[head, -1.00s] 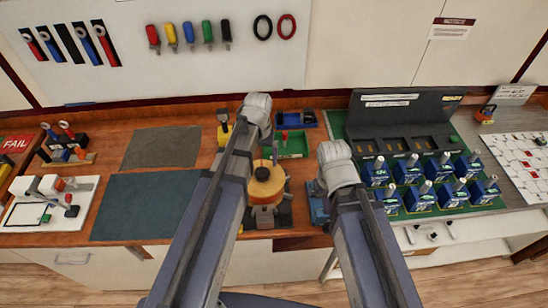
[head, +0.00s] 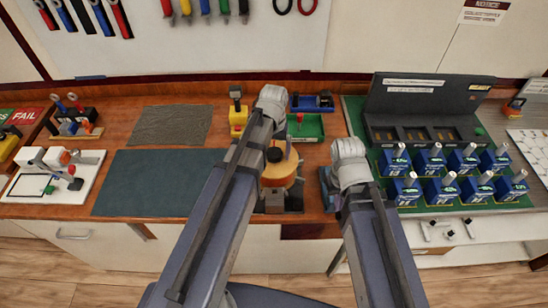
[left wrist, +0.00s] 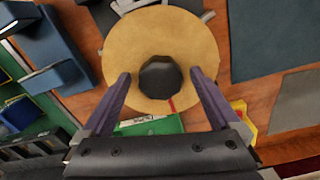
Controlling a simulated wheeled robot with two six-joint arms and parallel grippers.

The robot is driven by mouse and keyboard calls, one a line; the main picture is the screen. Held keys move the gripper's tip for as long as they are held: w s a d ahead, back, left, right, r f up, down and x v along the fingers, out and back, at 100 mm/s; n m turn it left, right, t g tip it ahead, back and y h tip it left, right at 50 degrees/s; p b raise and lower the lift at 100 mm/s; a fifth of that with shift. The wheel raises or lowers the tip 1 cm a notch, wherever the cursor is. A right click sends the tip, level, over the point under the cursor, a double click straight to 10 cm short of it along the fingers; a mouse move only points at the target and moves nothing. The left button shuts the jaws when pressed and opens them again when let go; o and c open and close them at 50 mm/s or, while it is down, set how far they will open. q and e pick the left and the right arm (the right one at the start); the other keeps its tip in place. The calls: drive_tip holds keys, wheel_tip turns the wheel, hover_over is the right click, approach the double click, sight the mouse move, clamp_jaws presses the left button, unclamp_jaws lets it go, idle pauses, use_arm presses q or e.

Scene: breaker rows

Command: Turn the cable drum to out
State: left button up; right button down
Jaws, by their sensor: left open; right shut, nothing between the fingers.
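The cable drum (head: 283,176) is a round yellow-orange spool with a black knob on top, standing near the bench's front edge. In the left wrist view its broad tan disc (left wrist: 160,30) with the black centre (left wrist: 160,77) fills the upper middle. My left gripper (left wrist: 160,74) is open, its two fingers apart on either side of the black centre. I cannot tell whether they touch the drum. In the head view my left arm covers the drum's left part. My right gripper (head: 350,165) is to the right of the drum, apart from it; its fingers are hidden.
A blue block (head: 328,188) stands between the drum and my right wrist. A green tray (head: 306,127) and a yellow block (head: 238,118) lie behind. Blue breakers (head: 437,188) stand in rows at right. A dark mat (head: 150,183) lies clear at left.

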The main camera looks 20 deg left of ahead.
use_arm(q)
drive_tip(key=shift+f, duration=0.15)
drive_tip(key=shift+c, duration=0.3)
clamp_jaws()
idle(0.5)
